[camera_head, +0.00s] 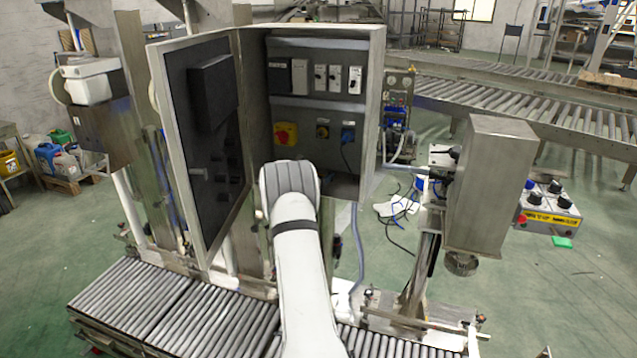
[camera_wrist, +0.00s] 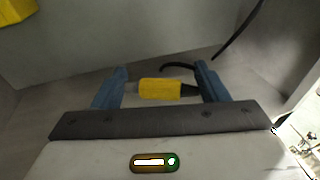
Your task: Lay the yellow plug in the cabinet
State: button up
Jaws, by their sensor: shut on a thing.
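The yellow plug (camera_wrist: 160,89) lies crosswise between the two blue fingers of my gripper (camera_wrist: 161,90) in the wrist view, with a black cable end at its right. My gripper is shut on it. The open grey cabinet (camera_head: 378,75) stands in the middle of the head view, its door (camera_head: 158,110) swung out to the left. My white arm reaches up into the lower part of the cabinet and hides my gripper and the plug there. In the wrist view, grey cabinet walls (camera_wrist: 90,75) surround the fingers. I cannot tell whether the plug touches the cabinet floor.
Inside the cabinet are a row of switches (camera_head: 320,78), a yellow-and-red rotary switch (camera_head: 286,134) and a blue socket (camera_head: 348,134) with a dark cable. A roller conveyor (camera_head: 130,295) runs below. A metal box (camera_head: 490,185) stands to the right.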

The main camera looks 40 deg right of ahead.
notch_tip(320, 180, down, 3)
jog(key=shift+f+p, duration=0.2)
jog(key=shift+p, duration=0.2)
jog(key=shift+f+b, duration=0.15)
jog(key=shift+b, duration=0.15)
jog(key=o, duration=1)
jog(key=shift+o, duration=0.2)
